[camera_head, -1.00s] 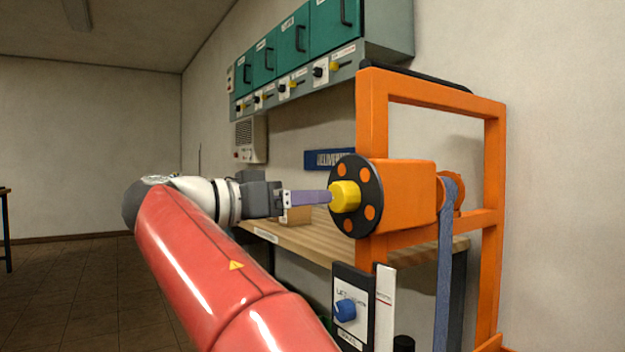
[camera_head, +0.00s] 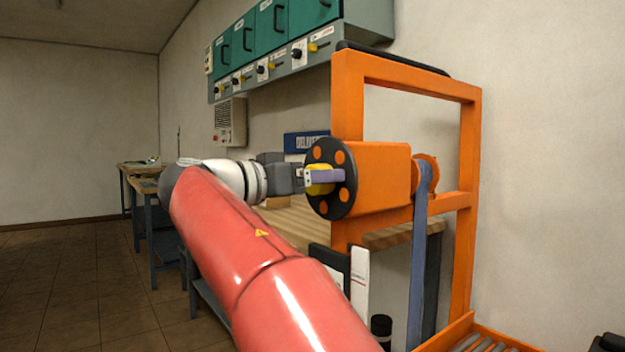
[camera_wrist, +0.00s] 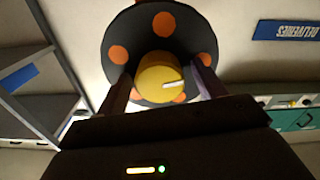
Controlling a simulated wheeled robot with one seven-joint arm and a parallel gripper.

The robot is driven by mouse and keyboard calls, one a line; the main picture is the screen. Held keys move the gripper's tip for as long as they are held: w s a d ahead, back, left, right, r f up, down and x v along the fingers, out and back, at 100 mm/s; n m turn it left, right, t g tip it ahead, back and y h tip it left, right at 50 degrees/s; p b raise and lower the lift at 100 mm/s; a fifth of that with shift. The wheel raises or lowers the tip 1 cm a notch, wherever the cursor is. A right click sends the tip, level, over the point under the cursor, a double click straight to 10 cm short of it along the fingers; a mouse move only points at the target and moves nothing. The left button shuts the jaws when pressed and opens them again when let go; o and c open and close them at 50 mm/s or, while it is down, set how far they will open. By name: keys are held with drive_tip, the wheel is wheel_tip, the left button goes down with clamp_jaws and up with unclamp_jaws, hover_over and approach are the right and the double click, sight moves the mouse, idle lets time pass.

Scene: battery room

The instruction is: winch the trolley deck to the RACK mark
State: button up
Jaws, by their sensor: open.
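The winch is an orange drum housing (camera_head: 382,180) on an orange frame, with a black disc (camera_head: 343,207) dotted with orange spots and a yellow knob at its centre. A blue strap (camera_head: 418,262) hangs down from its right side. My gripper (camera_head: 325,177) is at the knob, with its fingers on either side of it. In the wrist view the yellow knob (camera_wrist: 158,76), with a white line on its face, lies between the two open fingers (camera_wrist: 160,90); I cannot tell whether they touch it. The trolley deck may be the roller surface (camera_head: 484,346) at the bottom; the RACK mark is not visible.
A wooden bench (camera_head: 290,219) stands behind the winch. Teal cabinets (camera_head: 268,36) with a row of switches hang on the wall above. Dark tables (camera_head: 150,205) stand at the back left, with open tiled floor (camera_head: 80,270) before them.

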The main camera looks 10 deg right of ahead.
drive_tip(key=c, duration=1)
drive_tip(key=shift+f+m+b, duration=0.25)
drive_tip(key=shift+m+b, duration=0.15)
drive_tip(key=shift+b, duration=0.4)
drive_tip(key=shift+f+m+b, duration=0.1)
drive_tip(key=shift+m+b, duration=0.3)
drive_tip(key=shift+b, duration=0.2)
drive_tip(key=shift+m+b, duration=0.45)
drive_tip(key=shift+m, duration=0.05)
drive_tip(key=shift+r+m, duration=0.35)
drive_tip(key=shift+m, duration=0.15)
drive_tip(key=o, duration=1)
